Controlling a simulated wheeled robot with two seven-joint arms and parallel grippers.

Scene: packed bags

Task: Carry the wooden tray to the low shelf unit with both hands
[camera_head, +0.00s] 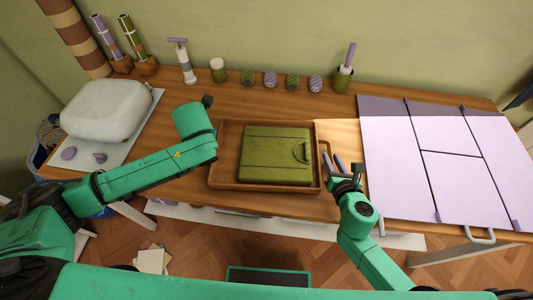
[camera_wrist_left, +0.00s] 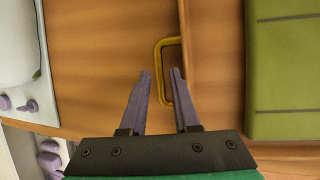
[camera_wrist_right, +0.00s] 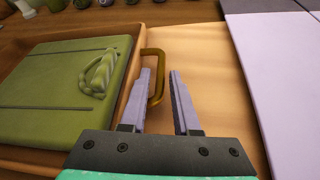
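The wooden tray (camera_head: 225,181) lies on the wooden table with a green folded bag (camera_head: 276,156) in it. In the left wrist view, the tray's left handle (camera_wrist_left: 160,52), a yellowish loop, is at the fingertips of my left gripper (camera_wrist_left: 160,80); the fingers are apart. The head view hides the left fingers behind my arm. In the right wrist view, the right handle (camera_wrist_right: 160,70) is beside and partly behind the left finger of my right gripper (camera_wrist_right: 160,77), whose fingers are apart. My right gripper also shows at the tray's right side (camera_head: 334,165). I cannot make out the low shelf unit.
A white rounded case (camera_head: 106,110) stands on a mat at the left. A lilac folding panel (camera_head: 400,165) covers the table's right side. Several small jars and rolls line the back. Papers (camera_head: 153,260) lie on the floor below.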

